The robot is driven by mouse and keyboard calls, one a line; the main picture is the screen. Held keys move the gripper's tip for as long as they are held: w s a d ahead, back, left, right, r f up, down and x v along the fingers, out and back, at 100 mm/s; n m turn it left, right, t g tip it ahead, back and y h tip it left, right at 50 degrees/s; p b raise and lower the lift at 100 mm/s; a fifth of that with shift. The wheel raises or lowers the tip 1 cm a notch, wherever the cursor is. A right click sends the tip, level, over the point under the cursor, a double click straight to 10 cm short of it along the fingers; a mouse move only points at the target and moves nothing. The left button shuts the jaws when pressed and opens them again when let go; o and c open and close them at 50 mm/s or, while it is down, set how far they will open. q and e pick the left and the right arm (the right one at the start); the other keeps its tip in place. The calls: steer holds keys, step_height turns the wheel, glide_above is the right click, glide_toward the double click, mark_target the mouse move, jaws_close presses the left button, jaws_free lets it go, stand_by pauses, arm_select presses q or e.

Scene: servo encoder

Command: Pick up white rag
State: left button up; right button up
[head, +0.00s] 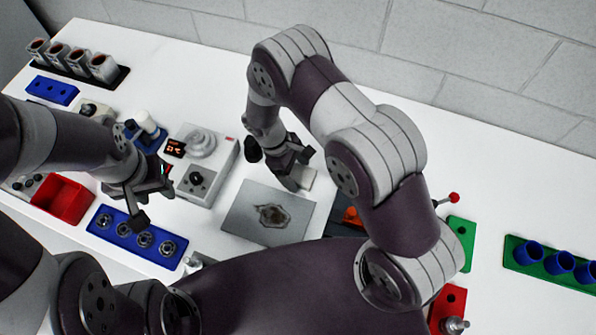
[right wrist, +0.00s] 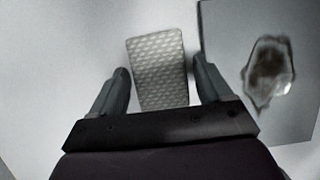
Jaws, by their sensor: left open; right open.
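The white rag (right wrist: 158,66) is a small textured rectangle lying flat on the white table in the right wrist view. In the head view only part of it (head: 306,176) shows, beside the grey plate and partly behind my right gripper. My right gripper (head: 279,160) is open above the rag. In the right wrist view its two fingers (right wrist: 161,72) stand on either side of the rag, with gaps; whether they touch the table is unclear. My left gripper (head: 152,203) is open and empty above the blue tray with metal rings.
A grey plate (head: 240,222) with a brown stain lies next to the rag. A hotplate-like device (head: 212,153), a red bin (head: 63,200) and a blue ring tray (head: 113,228) are to the left. The table behind my right arm is clear.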

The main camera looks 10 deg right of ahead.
mark_target(295, 173)
steer(key=shift+w+f, duration=0.1)
steer(key=shift+f, duration=0.05)
steer(key=shift+c, duration=0.4)
steer(key=c, duration=0.7)
step_height(295, 173, up, 6)
steer(key=p, duration=0.4)
steer(key=shift+f, duration=0.15)
steer(key=s+d+r+p, duration=0.1)
steer(key=s+p, duration=0.1)
steer(key=s, duration=0.1)
steer(key=s+d+r+p, duration=0.2)
steer(key=s, duration=0.2)
steer(key=s+d+r+p, duration=0.1)
steer(key=s+r+p, duration=0.1)
steer(key=s, duration=0.1)
steer(key=shift+s+d+r, duration=0.25)
steer(key=shift+s+d, duration=0.1)
steer(key=shift+o, duration=0.3)
